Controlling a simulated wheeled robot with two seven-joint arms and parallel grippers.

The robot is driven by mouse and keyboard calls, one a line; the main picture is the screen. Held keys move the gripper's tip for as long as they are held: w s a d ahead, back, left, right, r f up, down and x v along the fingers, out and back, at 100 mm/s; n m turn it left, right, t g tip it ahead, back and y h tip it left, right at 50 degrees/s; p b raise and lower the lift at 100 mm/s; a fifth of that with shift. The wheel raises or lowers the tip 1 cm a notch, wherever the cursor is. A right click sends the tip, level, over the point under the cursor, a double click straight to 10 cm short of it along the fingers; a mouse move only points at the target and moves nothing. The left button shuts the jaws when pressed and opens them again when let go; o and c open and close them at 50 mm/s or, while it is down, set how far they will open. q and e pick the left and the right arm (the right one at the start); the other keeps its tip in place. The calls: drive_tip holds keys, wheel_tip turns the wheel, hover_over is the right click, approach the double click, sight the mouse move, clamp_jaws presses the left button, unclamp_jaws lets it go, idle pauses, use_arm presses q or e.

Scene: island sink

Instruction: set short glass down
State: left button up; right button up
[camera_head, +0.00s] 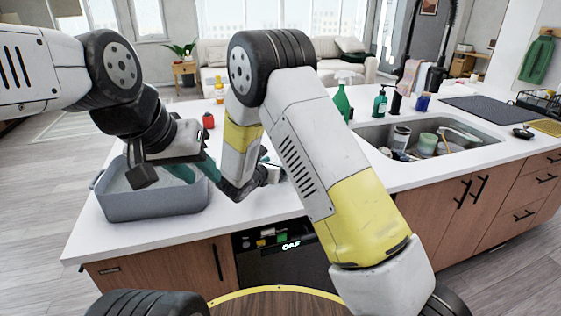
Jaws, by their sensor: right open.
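I cannot make out a short glass for certain in this view. My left gripper (172,172) is over the grey tub (155,206) at the left end of the island. Teal items show close to its fingers, and I cannot tell whether they are held or lie in the tub. My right gripper (268,174) is open, low over the white counter (262,205) to the right of the tub. My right arm hides part of it and of the counter behind.
The sink (480,150) at the right holds several dishes. A green spray bottle (342,103) and a teal soap bottle (380,104) stand behind it. A red item (208,120) stands behind the tub. Bare counter shows in front of my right gripper.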

drive_tip(key=shift+w+d+f, duration=0.15)
drive_tip(key=shift+w+d, duration=0.15)
drive_tip(key=shift+w, duration=0.25)
drive_tip(key=c, duration=1.6)
clamp_jaws()
